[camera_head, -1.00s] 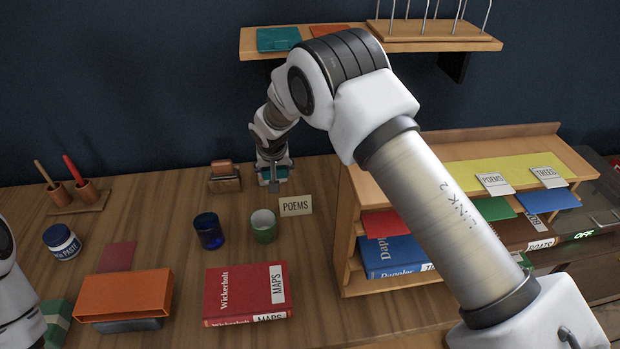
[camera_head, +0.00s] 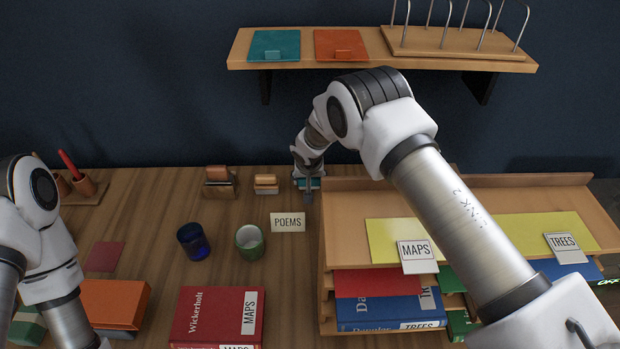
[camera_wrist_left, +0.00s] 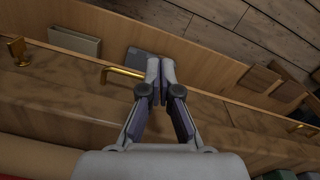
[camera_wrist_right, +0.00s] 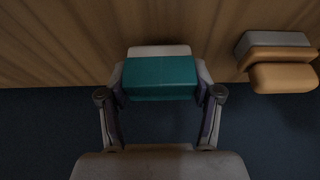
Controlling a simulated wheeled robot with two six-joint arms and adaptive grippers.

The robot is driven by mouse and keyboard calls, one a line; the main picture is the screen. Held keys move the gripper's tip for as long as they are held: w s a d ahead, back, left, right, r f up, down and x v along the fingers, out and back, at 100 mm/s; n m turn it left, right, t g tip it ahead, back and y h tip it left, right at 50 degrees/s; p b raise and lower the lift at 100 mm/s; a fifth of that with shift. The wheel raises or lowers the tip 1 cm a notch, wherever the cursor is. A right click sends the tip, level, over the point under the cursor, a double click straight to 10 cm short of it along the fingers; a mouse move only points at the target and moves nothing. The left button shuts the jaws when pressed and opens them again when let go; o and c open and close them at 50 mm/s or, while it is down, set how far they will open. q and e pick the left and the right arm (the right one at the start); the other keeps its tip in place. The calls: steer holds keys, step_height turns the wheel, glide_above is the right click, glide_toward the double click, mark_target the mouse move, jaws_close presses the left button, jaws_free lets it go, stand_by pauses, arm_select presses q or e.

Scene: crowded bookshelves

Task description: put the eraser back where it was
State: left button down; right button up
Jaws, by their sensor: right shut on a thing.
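A teal block with a pale base, apparently the eraser (camera_wrist_right: 160,78), sits between the fingers of my right gripper (camera_wrist_right: 161,92) in the right wrist view. My right gripper (camera_head: 307,186) is shut on it. In the head view it is near the desk's back edge, right of two wood-topped blocks, and mostly hidden by the gripper. Whether it touches the desk, I cannot tell. My left gripper (camera_wrist_left: 160,75) is shut and empty in the left wrist view; in the head view only its arm shows at the left.
A larger wooden block (camera_head: 220,182) and a smaller one (camera_head: 265,184) stand left of my right gripper. A POEMS card (camera_head: 287,222), blue cup (camera_head: 193,241) and green cup (camera_head: 250,242) are in front. The wooden shelf unit (camera_head: 345,222) stands right; a wall shelf (camera_head: 365,62) hangs above.

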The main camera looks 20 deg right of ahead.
steer(key=shift+w+d+f, duration=0.1)
steer(key=shift+d+f, duration=0.05)
steer(key=shift+f, duration=0.3)
steer(key=shift+w+d+f, duration=0.1)
steer(key=shift+d+f, duration=0.05)
steer(key=shift+f, duration=0.25)
steer(key=shift+s+a+r, duration=0.1)
steer(key=shift+s+a, duration=0.1)
steer(key=shift+f+b, duration=0.2)
steer(key=shift+b, duration=0.15)
steer(key=o, duration=1)
steer(key=shift+r, duration=0.15)
steer(key=b+v, duration=0.1)
steer(key=v, duration=1.1)
